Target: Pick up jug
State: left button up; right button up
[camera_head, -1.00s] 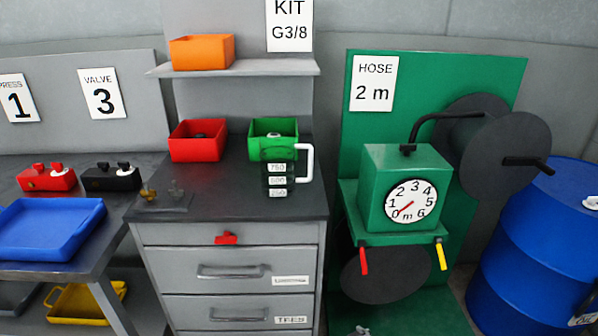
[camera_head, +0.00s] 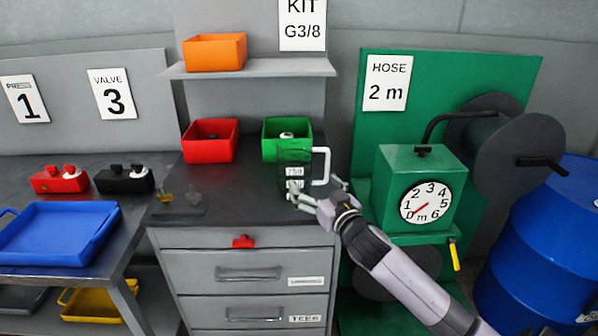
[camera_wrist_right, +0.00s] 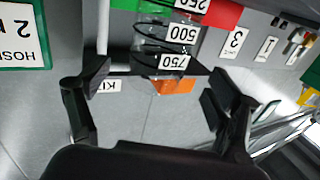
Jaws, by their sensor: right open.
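The jug (camera_head: 294,155) is a clear, dark-looking measuring jug with white number labels and a white handle on its right side. It stands upright on the dark cabinet top, just in front of the green bin. My right gripper (camera_head: 318,193) is open at the lower right of the jug and hides part of its base. In the right wrist view, which is upside down, the jug (camera_wrist_right: 182,50) shows beyond the open fingers (camera_wrist_right: 152,86), with its handle (camera_wrist_right: 103,28) on the left. I cannot tell whether the fingers touch it. My left gripper is not in view.
A green bin (camera_head: 270,150) stands right behind the jug, and a red bin (camera_head: 208,150) to its left. The green hose unit (camera_head: 392,185) stands close on the right, near my right arm. The cabinet top (camera_head: 240,200) left of the jug is mostly clear.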

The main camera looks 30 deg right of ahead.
aim_at(301, 172)
jog(key=w, duration=0.4)
jog(key=w+d+p, duration=0.1)
jog(key=w, duration=0.1)
jog(key=w+p, duration=0.1)
jog(key=w, duration=0.3)
jog(key=shift+d+p, duration=0.15)
jog(key=shift+p, duration=0.15)
jog(key=shift+w+f, duration=0.1)
jog(key=shift+w, duration=0.5)
jog(key=shift+d, duration=0.1)
jog(key=c, duration=0.9)
jog(key=shift+c, duration=0.7)
